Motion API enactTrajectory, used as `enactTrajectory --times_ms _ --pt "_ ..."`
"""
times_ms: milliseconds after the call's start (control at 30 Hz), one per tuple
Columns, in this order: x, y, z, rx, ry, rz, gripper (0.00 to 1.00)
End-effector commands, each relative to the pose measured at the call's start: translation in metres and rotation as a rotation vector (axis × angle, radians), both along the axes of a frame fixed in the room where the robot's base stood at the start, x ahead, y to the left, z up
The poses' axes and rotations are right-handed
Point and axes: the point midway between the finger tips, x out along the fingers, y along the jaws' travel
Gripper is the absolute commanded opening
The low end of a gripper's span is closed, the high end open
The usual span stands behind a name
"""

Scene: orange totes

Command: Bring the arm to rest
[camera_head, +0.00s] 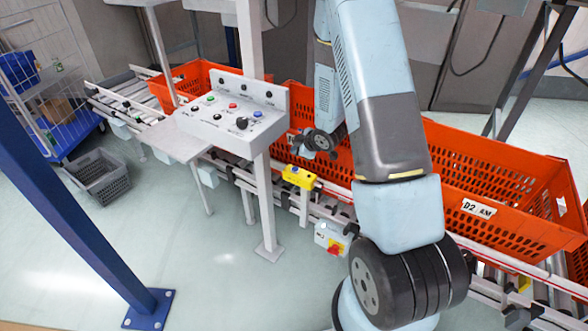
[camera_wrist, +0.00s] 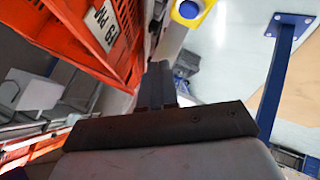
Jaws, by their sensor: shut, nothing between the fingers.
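My gripper (camera_wrist: 160,75) shows in the wrist view as dark fingers, closed together and empty, pointing away from the camera. An orange tote (camera_wrist: 85,40) with a white label lies to their left, and a yellow box with a blue button (camera_wrist: 190,12) is beyond them to the right. In the camera_head view my arm rises at the right and folds back down in front of the orange totes. Its dark wrist end hangs beside the totes near the conveyor, and the fingertips are hard to make out there.
Orange totes (camera_head: 500,205) line a roller conveyor (camera_head: 130,95). A control panel (camera_head: 235,112) on a post and a yellow button box (camera_head: 299,178) stand close to the arm. A blue post (camera_head: 75,210), a grey crate (camera_head: 98,178) and open floor (camera_head: 205,250) are left.

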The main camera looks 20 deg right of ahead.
Motion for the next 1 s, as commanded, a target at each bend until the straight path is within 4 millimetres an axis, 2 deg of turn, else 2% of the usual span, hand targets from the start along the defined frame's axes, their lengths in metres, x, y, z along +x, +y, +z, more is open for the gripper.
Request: enactTrajectory --times_ms 567,667,733,1000 --pt "0.001 -0.001 0.004 -0.001 -0.001 -0.006 0.0" --pt "0.002 -0.003 0.017 -0.007 -0.001 -0.032 0.0" --pt "0.002 -0.007 0.033 -0.013 0.001 -0.065 0.0" --pt "-0.007 -0.023 0.11 -0.025 0.024 -0.24 0.0"
